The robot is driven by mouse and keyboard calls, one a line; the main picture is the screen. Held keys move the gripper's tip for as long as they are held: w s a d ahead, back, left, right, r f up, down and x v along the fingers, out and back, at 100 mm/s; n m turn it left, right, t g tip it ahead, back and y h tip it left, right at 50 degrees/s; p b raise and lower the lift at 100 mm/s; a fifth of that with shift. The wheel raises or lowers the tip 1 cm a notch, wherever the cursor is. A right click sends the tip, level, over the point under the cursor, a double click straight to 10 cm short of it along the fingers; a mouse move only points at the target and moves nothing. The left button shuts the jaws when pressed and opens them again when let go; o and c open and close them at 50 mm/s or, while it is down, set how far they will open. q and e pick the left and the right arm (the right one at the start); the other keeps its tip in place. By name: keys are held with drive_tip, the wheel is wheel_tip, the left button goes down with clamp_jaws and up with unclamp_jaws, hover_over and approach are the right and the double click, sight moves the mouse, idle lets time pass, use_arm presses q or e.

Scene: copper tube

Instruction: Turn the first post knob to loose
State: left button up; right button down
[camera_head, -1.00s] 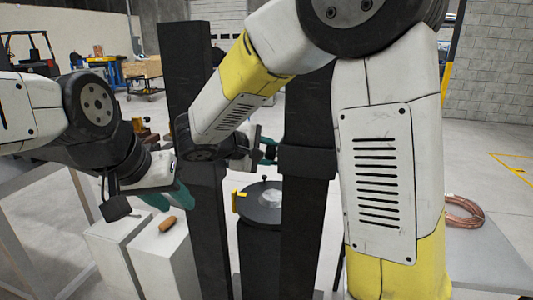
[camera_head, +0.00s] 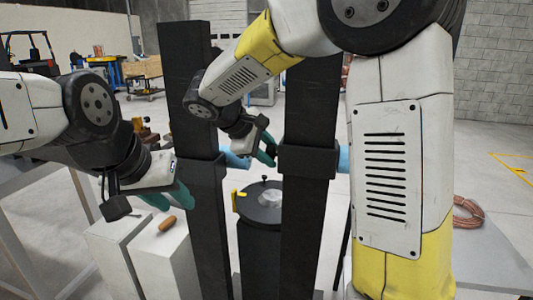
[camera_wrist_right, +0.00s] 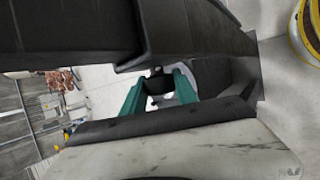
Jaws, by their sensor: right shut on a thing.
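Two black posts stand in the head view, a left post (camera_head: 205,225) and a right post (camera_head: 308,215), each with a dark collar. My right gripper (camera_head: 269,155) is between them, at the left side of the right post's collar (camera_head: 312,161). In the right wrist view its two teal fingers (camera_wrist_right: 160,92) are shut on a black knob (camera_wrist_right: 158,82) beside a dark post. The knob's turn angle cannot be read. My left gripper (camera_head: 167,200) hangs left of the left post, empty, its teal fingers apart and partly hidden.
A round black plate (camera_head: 257,214) with a small upright pin, a pale patch and a yellow tab sits low between the posts. White blocks (camera_head: 165,260), one with an orange-brown handle (camera_head: 167,223), stand at left. A copper coil (camera_head: 468,213) lies on the right table (camera_head: 485,262).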

drive_tip(key=c, duration=0.9)
unclamp_jaws()
drive_tip(key=shift+c, duration=0.2)
drive_tip(key=v, duration=0.7)
drive_tip(key=shift+s+a+r, duration=0.15)
drive_tip(key=shift+a+r, duration=0.1)
drive_tip(key=shift+r, duration=0.05)
